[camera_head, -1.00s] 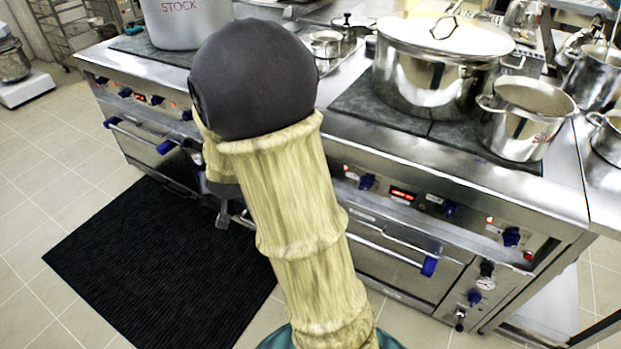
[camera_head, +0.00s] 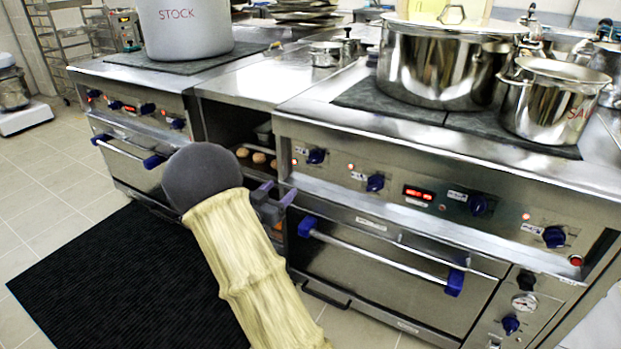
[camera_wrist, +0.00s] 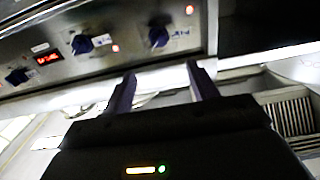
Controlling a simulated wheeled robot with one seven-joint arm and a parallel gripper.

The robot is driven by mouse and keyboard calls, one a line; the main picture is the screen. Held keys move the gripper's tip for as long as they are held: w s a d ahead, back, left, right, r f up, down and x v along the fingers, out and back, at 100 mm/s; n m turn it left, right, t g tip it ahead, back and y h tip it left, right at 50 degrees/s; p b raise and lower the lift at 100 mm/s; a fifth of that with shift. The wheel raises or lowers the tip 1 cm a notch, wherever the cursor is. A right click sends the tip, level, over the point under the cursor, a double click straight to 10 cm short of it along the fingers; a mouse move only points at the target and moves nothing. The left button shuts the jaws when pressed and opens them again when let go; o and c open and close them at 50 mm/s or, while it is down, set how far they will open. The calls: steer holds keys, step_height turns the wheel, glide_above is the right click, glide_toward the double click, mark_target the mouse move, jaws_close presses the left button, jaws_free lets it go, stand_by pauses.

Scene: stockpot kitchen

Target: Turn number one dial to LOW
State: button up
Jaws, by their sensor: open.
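The right range's front panel carries several blue dials. The leftmost dial (camera_head: 316,156) is beside a small label and an indicator light; another dial (camera_head: 375,183) is to its right. The labels and pointer settings are too small to read, so I cannot tell which is number one. My gripper (camera_head: 275,193) is open and empty, below and left of the leftmost dial. In the wrist view, which looks upside down, the gripper (camera_wrist: 163,84) has two separated fingers, apart from the panel. A dial (camera_wrist: 158,37) is just beyond them, and a second dial (camera_wrist: 82,44) is to its left.
An oven handle (camera_head: 385,247) with blue ends juts out below the panel. A large pot (camera_head: 440,70) and a smaller pot (camera_head: 545,105) stand on top. A black mat (camera_head: 110,285) covers the floor.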

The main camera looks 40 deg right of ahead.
mark_target(311, 162)
steer(key=shift+s+d, duration=0.1)
stand_by(0.3)
steer(key=b+x, duration=0.4)
steer(key=x, duration=1.3)
steer(key=shift+d+r, duration=0.1)
steer(key=shift+d, duration=0.15)
steer(key=shift+c, duration=0.4)
steer(key=c, duration=0.9)
